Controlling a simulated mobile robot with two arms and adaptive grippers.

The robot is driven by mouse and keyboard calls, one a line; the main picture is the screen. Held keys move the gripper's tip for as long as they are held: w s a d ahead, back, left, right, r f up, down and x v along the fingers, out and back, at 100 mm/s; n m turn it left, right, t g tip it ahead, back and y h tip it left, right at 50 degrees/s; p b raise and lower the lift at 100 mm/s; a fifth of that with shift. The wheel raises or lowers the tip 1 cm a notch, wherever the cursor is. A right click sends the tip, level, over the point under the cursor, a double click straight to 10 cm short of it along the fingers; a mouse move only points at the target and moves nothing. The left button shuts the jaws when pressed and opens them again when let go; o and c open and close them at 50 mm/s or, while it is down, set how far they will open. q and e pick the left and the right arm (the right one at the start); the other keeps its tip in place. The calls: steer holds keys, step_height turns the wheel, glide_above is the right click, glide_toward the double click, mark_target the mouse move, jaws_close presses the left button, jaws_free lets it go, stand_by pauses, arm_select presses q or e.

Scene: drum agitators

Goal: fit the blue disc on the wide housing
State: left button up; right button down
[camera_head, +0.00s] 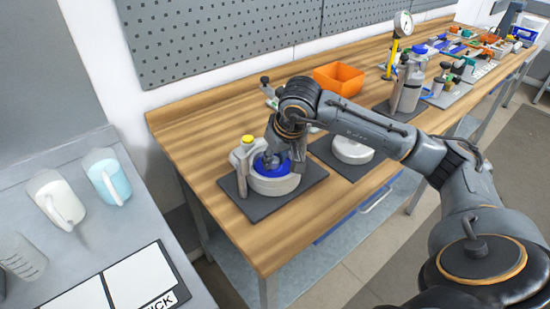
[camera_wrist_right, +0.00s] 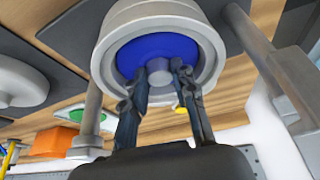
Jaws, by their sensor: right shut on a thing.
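The blue disc (camera_wrist_right: 135,53) lies inside the round rim of the wide, light grey housing (camera_wrist_right: 106,55) in the right wrist view. In the head view the blue disc (camera_head: 268,168) shows within the housing (camera_head: 275,186), which stands on a dark mat. My right gripper (camera_head: 272,158) is over the housing and reaches down to the disc. In the wrist view its two fingers (camera_wrist_right: 162,77) are shut on the grey knob at the disc's centre. Whether the disc is fully seated cannot be told. My left gripper is not in view.
A grey post with a yellow cap (camera_head: 246,141) stands beside the housing. A second light grey housing (camera_head: 352,150) sits on another mat to the right. An orange bin (camera_head: 339,78) is behind. Bare wood (camera_head: 199,116) lies at the bench's left end.

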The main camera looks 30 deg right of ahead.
stand_by(0.3)
steer(key=c, duration=1)
jaws_free()
steer(key=shift+r, duration=0.1)
steer(key=v, duration=1.2)
